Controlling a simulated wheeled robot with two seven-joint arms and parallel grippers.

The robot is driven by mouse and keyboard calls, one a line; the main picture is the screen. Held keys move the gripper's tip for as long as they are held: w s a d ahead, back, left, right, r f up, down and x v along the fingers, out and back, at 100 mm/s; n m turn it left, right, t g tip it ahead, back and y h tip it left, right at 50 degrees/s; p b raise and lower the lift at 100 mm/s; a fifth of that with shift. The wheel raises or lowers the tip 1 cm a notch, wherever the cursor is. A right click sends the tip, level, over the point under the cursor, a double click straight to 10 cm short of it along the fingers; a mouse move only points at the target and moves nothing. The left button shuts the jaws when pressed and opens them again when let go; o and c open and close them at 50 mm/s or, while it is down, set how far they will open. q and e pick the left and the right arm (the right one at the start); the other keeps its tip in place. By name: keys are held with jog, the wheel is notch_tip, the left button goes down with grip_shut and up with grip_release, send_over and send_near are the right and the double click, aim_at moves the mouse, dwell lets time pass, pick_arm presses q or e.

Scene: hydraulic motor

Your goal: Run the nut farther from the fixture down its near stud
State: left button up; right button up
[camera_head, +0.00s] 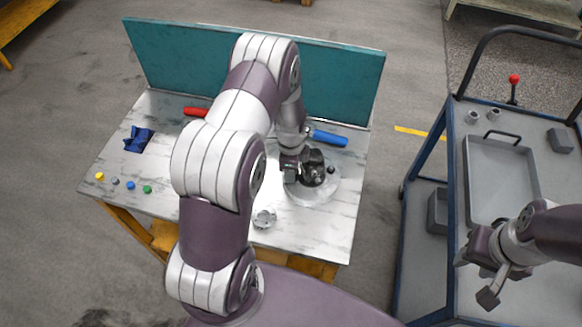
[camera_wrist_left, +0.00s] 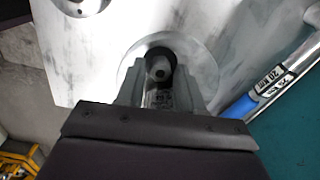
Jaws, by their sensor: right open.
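The dark motor (camera_head: 318,168) stands on a round pale plate (camera_head: 322,194) on the table, partly hidden by my left gripper (camera_head: 296,170). In the left wrist view, the two fingers of my left gripper (camera_wrist_left: 160,80) are apart, on either side of a dark cylindrical part with a lighter round end (camera_wrist_left: 158,68). I cannot tell whether they touch it. I cannot make out the nuts or studs. My right gripper (camera_head: 486,275) is open and empty over the blue cart, away from the table.
A round metal flange (camera_head: 264,219) lies at the table's front. A red-handled tool (camera_head: 195,112), a blue-handled tool (camera_head: 330,138), a blue cloth (camera_head: 139,139) and several coloured knobs lie around. A teal panel (camera_head: 345,85) closes the back. The cart holds a grey tray (camera_head: 500,180).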

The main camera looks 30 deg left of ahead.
pick_arm(q)
jog(key=n, duration=0.5)
jog(key=shift+r, duration=0.1)
jog(key=n, duration=0.4)
jog(key=shift+n+p, duration=0.3)
jog(key=shift+n, duration=0.1)
grip_shut()
jog(key=m, duration=0.5)
jog(key=shift+m, duration=0.5)
